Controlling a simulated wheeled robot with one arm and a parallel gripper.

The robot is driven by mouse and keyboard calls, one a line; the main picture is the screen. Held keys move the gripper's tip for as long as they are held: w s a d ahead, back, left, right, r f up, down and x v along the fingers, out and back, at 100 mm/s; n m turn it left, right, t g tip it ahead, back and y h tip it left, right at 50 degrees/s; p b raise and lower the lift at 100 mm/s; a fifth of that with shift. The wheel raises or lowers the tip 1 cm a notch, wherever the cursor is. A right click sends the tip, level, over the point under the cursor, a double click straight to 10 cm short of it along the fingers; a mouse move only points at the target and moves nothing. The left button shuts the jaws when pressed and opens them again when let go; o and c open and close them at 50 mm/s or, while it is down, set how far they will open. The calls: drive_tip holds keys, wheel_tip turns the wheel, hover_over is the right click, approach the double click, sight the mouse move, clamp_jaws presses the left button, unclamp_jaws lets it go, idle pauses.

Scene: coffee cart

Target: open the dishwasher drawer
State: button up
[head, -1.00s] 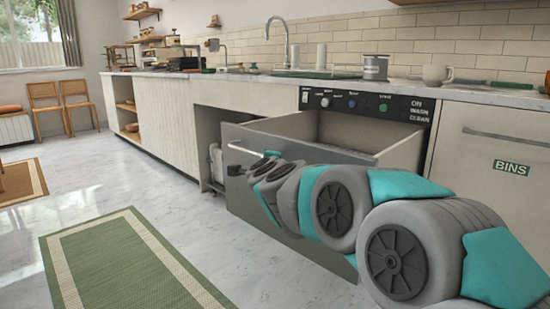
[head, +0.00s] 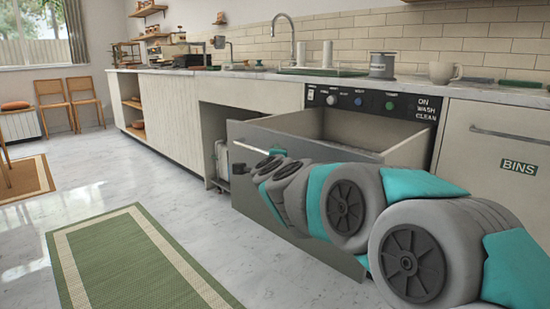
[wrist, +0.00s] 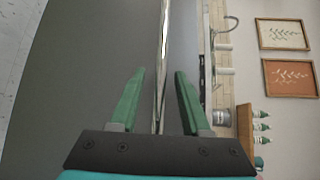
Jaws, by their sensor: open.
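The dishwasher drawer stands pulled out below its black control panel (head: 375,103) in the head view. Its grey front (head: 262,133) is well forward of the counter, and the pale empty-looking inside shows from above. My arm hides much of the front. A silver bar handle (wrist: 163,60) runs along the front in the wrist view, and a short end of it shows in the head view (head: 247,148). My gripper (wrist: 161,72) is open, with one green finger on each side of the bar, apart from it. The head view does not show the fingers clearly.
A closed bins drawer (head: 497,150) stands right of the dishwasher. An open recess (head: 215,125) is at its left. A green rug (head: 135,262) lies on the clear floor to the left. A grey canister (head: 382,65) and a mug (head: 444,72) stand on the counter.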

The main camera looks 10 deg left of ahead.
drive_tip(key=f+v, duration=0.1)
drive_tip(key=v, duration=0.6)
drive_tip(key=shift+r+p, duration=0.3)
drive_tip(key=shift+r, duration=0.2)
drive_tip(key=s+d+f+n+g+y+p, duration=0.1)
drive_tip(key=s+d+f+n+g+p, duration=0.15)
drive_tip(key=s+n, duration=0.3)
drive_tip(key=s+d+f+n+g+y+p, duration=0.1)
drive_tip(key=s+f+n+g+p, duration=0.1)
drive_tip(key=s+n+g, duration=0.3)
drive_tip(key=s+d+f+n+g+y+p, duration=0.1)
drive_tip(key=s+d+f+n+g+p, duration=0.15)
drive_tip(key=s, duration=0.45)
drive_tip(key=s+d+f+n+g+h+p, duration=0.2)
drive_tip(key=s+d+f+g+h, duration=0.1)
drive_tip(key=s+d, duration=0.7)
drive_tip(key=s+d+f+n+g+h+p, duration=0.2)
drive_tip(key=s+d+f+g, duration=0.2)
drive_tip(key=s+d, duration=0.6)
drive_tip(key=s+g, duration=0.1)
drive_tip(key=s, duration=0.6)
drive_tip(key=shift+n+h, duration=0.3)
drive_tip(key=shift+h, duration=0.1)
